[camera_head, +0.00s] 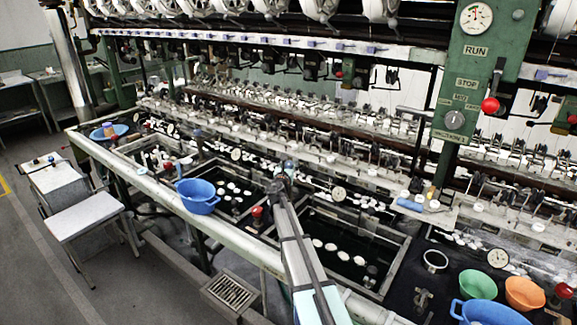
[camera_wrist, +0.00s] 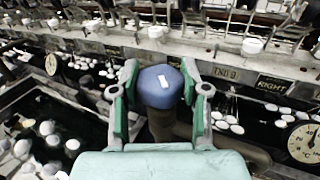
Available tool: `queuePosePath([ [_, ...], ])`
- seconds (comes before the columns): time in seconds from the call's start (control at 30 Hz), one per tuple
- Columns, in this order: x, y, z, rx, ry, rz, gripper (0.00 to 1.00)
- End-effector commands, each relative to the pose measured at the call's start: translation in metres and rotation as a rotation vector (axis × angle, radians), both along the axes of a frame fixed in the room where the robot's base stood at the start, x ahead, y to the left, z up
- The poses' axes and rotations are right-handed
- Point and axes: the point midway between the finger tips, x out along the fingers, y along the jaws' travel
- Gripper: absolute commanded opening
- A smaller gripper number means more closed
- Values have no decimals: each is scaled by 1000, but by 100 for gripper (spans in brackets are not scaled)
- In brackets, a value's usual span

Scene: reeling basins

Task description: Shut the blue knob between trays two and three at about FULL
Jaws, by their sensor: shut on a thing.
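The blue knob (camera_wrist: 160,87), with a white mark on its top, stands on a dark pipe between two basins in the wrist view. My gripper (camera_wrist: 158,76) has one green-padded finger on each side of the knob and is shut on it. In the head view my gripper (camera_head: 284,172) is over the divide between the two middle trays and mostly hides the knob. The tray on its left (camera_head: 186,161) and the tray on its right (camera_head: 398,262) hold dark water with white cocoons.
A red knob (camera_head: 257,212) stands close to the left of my arm. A blue basin (camera_head: 198,197) sits on the front rail. A dial gauge (camera_wrist: 304,142) is at the wrist view's right. A plate marked RIGHT (camera_wrist: 272,84) and metal fittings lie behind the knob.

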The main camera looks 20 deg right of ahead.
Motion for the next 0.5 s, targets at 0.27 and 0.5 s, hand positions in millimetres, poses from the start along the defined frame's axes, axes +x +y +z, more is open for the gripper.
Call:
queuePosePath([
  [0.27, 3, 0, 1, 0, 0, -76, 10],
  [0.5, 5, 1, 0, -1, -1, -240, 10],
])
